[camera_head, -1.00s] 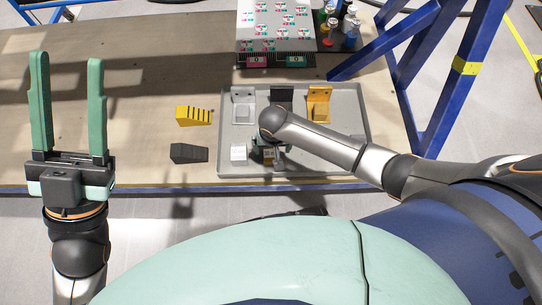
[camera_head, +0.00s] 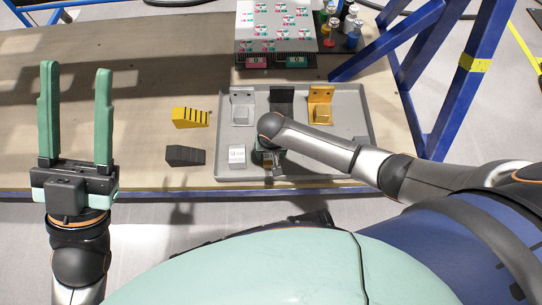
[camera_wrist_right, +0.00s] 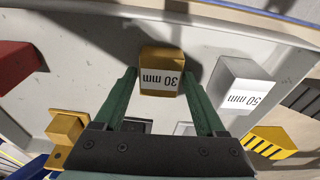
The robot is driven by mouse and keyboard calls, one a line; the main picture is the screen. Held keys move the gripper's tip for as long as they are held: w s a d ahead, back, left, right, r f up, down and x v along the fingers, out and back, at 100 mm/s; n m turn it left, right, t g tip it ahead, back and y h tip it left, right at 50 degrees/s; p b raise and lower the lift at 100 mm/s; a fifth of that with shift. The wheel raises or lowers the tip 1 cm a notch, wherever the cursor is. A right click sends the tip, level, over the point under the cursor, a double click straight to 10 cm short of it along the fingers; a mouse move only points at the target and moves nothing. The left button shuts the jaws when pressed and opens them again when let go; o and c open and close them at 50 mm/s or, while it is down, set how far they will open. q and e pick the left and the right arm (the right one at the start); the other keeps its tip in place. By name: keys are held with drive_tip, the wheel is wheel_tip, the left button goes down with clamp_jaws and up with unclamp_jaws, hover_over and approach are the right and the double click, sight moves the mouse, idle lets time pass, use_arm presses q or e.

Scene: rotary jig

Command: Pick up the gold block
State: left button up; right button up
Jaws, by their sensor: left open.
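The gold block (camera_wrist_right: 161,70), labelled "30 mm", stands on the grey tray. My right gripper (camera_wrist_right: 159,72) is open, with one green finger on each side of the block. A thin gap shows on the left side of the block in the wrist view; on the right I cannot tell whether the finger touches it. In the head view my right wrist hides most of the block, with a small gold part (camera_head: 267,163) showing below it. My left gripper (camera_head: 76,72) is open and empty, away to the left over the table.
The grey tray (camera_head: 350,100) also holds a silver bracket (camera_head: 242,105), a black bracket (camera_head: 281,98), a gold bracket (camera_head: 320,104) and a white "50 mm" block (camera_head: 237,156). A yellow wedge (camera_head: 191,118) and dark wedge (camera_head: 185,155) lie left of it. A blue frame (camera_head: 440,60) stands right.

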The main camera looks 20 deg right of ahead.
clamp_jaws()
idle(0.3)
idle(0.3)
